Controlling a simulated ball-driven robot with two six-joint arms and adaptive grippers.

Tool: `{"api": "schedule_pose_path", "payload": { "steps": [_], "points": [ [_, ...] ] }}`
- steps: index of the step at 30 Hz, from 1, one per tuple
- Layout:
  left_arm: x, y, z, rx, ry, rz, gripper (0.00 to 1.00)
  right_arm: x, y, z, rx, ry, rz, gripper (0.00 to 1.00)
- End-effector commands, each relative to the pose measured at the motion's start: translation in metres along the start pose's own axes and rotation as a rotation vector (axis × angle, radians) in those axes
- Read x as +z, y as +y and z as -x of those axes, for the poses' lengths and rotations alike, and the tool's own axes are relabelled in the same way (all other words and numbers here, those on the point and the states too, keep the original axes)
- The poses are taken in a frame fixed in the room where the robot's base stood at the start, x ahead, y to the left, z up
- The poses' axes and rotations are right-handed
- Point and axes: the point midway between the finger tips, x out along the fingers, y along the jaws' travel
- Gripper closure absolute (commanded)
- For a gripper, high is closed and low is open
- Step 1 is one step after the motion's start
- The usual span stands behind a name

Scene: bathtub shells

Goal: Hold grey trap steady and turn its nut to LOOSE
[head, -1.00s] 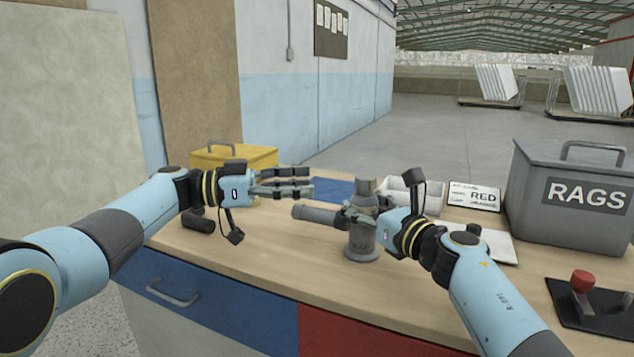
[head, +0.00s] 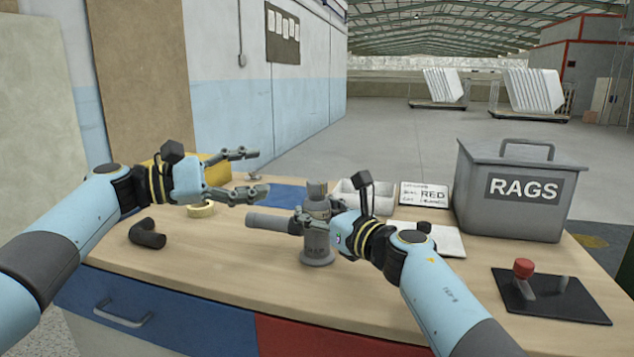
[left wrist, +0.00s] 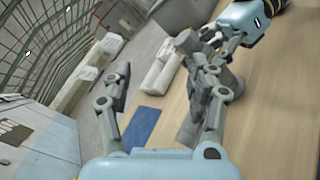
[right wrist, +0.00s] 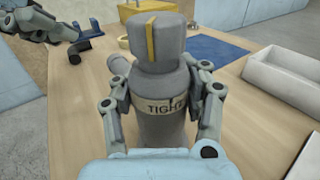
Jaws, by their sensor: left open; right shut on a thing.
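The grey trap (head: 317,248) stands upright on the bench with a pipe stub pointing left. Its nut (right wrist: 172,45) is the ribbed top part, with a yellow stripe above a band (right wrist: 165,107) reading TIGHT in the right wrist view. Any LOOSE mark is out of sight. My right gripper (right wrist: 162,80) is shut on the trap body, one finger on each side, just below the nut. My left gripper (head: 256,172) is open and empty, up and to the left of the trap. In the left wrist view the trap (left wrist: 190,125) is partly behind a finger.
A dark elbow pipe (head: 147,234) and a tape roll (head: 201,210) lie at left. A yellow box (head: 215,170), blue mat (head: 285,194) and white tray (head: 380,197) are behind. A RAGS bin (head: 510,205) and red-knobbed plate (head: 550,305) are right.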

Motion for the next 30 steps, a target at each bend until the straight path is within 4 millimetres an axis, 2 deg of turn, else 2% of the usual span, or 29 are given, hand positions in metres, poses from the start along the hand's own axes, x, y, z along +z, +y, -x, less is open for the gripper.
{"api": "schedule_pose_path", "payload": {
  "steps": [6, 12, 16, 20, 30],
  "points": [
    [0.006, -0.004, 0.001, 0.029, 0.012, 0.496, 0.41, -0.001, 0.0, 0.0, 0.0, 0.001, 0.0, 0.99],
    [0.012, -0.012, 0.002, 0.052, 0.013, 0.795, 0.41, -0.001, 0.0, 0.0, 0.0, 0.001, 0.0, 0.99],
    [0.012, -0.032, 0.003, 0.051, 0.017, 0.827, 0.41, -0.001, 0.0, 0.0, 0.0, 0.001, 0.0, 0.99],
    [0.009, -0.038, -0.006, 0.05, 0.02, 0.84, 0.41, -0.001, 0.0, 0.0, 0.0, 0.001, 0.0, 0.99],
    [0.007, -0.036, -0.075, 0.049, 0.019, 0.84, 0.41, 0.0, 0.0, 0.0, 0.0, 0.001, 0.0, 0.99]
  ]
}}
